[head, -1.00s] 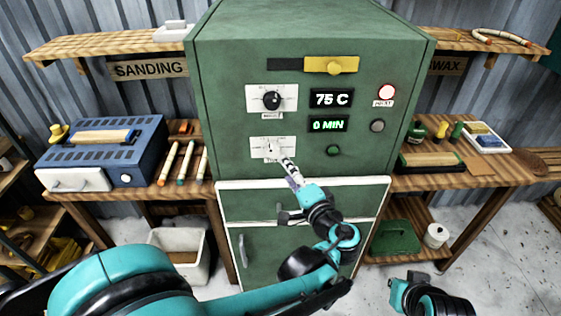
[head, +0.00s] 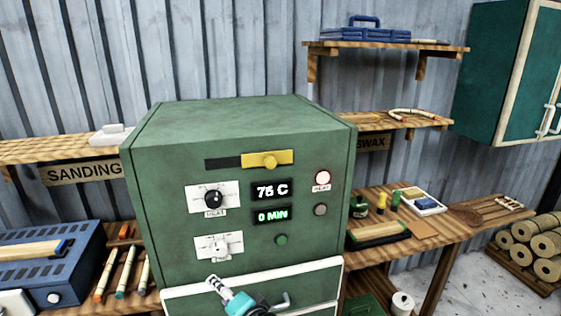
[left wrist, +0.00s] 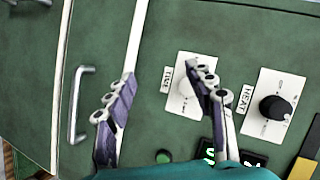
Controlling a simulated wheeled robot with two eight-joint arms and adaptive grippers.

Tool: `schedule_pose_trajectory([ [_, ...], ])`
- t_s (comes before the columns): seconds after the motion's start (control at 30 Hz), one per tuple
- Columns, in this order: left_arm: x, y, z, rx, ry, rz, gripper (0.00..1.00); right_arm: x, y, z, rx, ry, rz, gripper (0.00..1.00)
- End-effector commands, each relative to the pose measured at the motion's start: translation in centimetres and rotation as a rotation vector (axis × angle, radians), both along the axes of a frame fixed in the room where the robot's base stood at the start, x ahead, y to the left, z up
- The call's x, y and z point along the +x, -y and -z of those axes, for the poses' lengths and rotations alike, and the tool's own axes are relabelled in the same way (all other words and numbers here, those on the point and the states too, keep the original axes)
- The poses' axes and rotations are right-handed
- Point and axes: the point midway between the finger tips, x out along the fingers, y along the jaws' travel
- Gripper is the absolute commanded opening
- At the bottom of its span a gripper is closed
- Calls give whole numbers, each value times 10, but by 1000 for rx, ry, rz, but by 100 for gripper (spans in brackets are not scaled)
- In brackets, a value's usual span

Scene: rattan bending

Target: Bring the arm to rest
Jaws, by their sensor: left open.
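My left gripper (head: 217,284) is in front of the green steam cabinet (head: 240,130), below the lower dial (head: 219,247). In the left wrist view its fingers (left wrist: 165,103) are spread apart with nothing between them. One finger partly covers the TIME dial plate (left wrist: 186,82); the HEAT dial (left wrist: 274,107) is clear of it. Most of my left arm is outside the head view. My right gripper does not show in either current view.
The cabinet display (head: 271,190) seems to read 76 C, with 0 MIN below. A blue box (head: 50,262) stands at left. The right bench (head: 445,232) holds small tools and a tray. A cabinet handle (left wrist: 79,103) sticks out near the gripper.

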Motion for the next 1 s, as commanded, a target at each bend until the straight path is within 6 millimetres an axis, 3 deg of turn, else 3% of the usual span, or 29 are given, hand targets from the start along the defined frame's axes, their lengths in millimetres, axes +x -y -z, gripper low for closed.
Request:
schedule_pose_trajectory([
  [0.03,-16,-23,12,-91,-51,-31,54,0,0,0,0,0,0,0],
  [0.13,-51,-47,39,-310,-141,-71,54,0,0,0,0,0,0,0],
  [0.23,-86,-54,60,-542,-186,-106,54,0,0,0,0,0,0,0],
  [0.4,-129,-43,76,-879,-175,-149,54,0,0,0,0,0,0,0],
  [0.6,-146,-30,76,-1077,-131,-167,54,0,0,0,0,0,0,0],
  [1.0,-147,-27,76,-1101,-126,-167,54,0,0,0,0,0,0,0],
])
